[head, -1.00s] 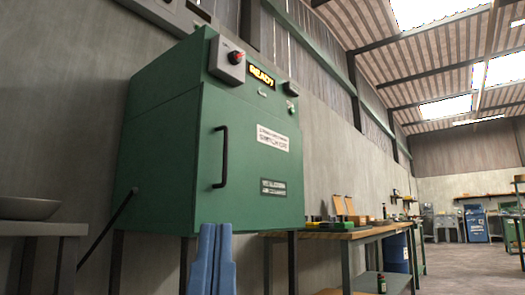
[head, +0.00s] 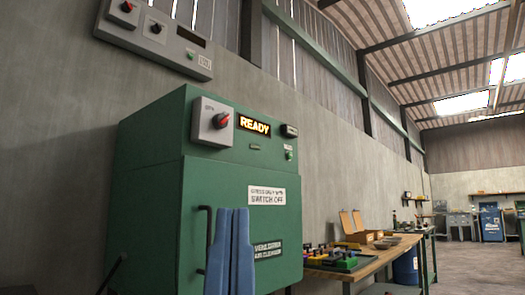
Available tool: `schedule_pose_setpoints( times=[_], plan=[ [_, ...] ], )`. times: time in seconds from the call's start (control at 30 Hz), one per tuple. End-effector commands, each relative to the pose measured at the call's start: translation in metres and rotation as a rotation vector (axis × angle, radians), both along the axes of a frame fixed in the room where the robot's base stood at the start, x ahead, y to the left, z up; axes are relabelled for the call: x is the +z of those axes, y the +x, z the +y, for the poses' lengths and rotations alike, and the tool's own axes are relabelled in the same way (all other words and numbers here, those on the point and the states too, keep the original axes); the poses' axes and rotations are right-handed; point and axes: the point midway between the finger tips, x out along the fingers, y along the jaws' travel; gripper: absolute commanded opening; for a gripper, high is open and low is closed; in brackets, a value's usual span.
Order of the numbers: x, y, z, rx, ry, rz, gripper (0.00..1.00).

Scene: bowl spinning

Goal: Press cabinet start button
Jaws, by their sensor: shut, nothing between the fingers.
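The green cabinet (head: 150,190) stands against the wall at centre left, its door shut, with a dark bar handle (head: 207,228). A small green button (head: 289,154) sits at the upper right of its front, below a small dark fitting. A lit display (head: 254,125) reads READY, beside a grey box with a red-and-black knob (head: 220,120). My blue gripper (head: 231,212) points up in front of the lower door, its fingers together and empty. It is below and left of the green button, apart from it. It hides part of the handle and the lower label.
A grey wall panel (head: 155,30) with a red knob and switches hangs above the cabinet. A workbench (head: 372,262) with boxes and coloured items stands to the right, a blue drum (head: 405,266) beneath it. Open floor lies at far right.

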Motion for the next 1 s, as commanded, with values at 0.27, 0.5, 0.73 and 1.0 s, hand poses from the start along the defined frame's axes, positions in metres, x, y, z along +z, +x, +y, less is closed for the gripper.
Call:
schedule_pose_setpoints(
  times=[0.27,0.5,0.73,1.0],
  plan=[
    [0.113,0.000,0.000,0.001,0.001,0.000,0.00],
    [0.194,0.000,0.000,0.004,0.002,0.001,0.00],
    [0.272,0.000,0.000,0.005,0.003,0.001,0.00],
    [0.363,0.000,0.001,0.007,0.004,0.001,0.00]
  ],
)
